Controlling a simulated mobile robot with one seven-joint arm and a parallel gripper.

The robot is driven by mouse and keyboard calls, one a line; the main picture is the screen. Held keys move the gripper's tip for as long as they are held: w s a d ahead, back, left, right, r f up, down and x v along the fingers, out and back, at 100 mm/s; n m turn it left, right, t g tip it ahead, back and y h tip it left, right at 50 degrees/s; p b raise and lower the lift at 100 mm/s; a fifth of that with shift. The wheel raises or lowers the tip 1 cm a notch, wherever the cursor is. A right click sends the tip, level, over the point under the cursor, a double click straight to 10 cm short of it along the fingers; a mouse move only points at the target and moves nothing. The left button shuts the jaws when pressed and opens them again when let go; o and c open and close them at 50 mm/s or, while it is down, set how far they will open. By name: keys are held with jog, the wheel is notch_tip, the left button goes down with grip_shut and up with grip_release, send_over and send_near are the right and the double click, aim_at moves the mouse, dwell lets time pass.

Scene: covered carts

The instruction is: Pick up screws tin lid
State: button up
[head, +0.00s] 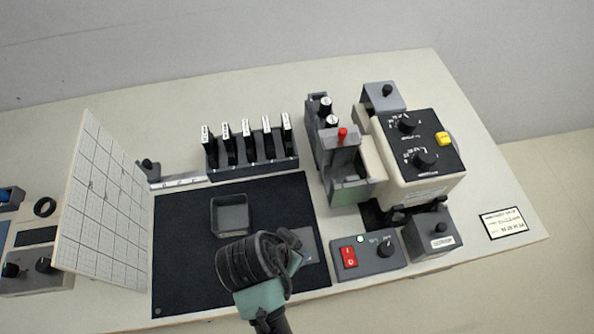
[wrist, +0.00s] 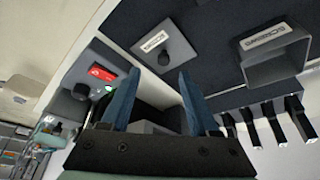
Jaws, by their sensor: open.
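The screws tin lid is a flat grey square plate with a white label and a dark round knob, lying on the dark mat. It shows in the wrist view (wrist: 178,46), just beyond my fingertips, and in the head view (head: 311,244), partly hidden by my arm. The open grey screws tin (wrist: 272,67) stands apart from it on the mat; the head view shows it as well (head: 230,232). My gripper (wrist: 158,72) is open, its two blue fingers apart, with the knob beyond the gap between them. Nothing is seen held. My wrist hides the fingertips in the head view.
A control box with a red switch (head: 348,256) stands right of the lid, near a grey knobbed box (head: 430,243) and a large machine (head: 425,180). A rack (head: 250,165) of black-handled items stands behind the mat (head: 180,240). A white gridded panel (head: 98,205) leans at left.

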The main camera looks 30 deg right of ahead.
aim_at(296, 246)
jog(key=shift+w+p+x, duration=0.1)
jog(key=shift+p+x, duration=0.25)
jog(key=shift+x, duration=1.4)
jog(key=shift+w+p+x, duration=0.15)
jog(key=shift+p+x, duration=0.15)
jog(key=shift+x, duration=1.45)
jog(key=shift+a, duration=0.2)
jog(key=shift+c, duration=0.4)
grip_shut()
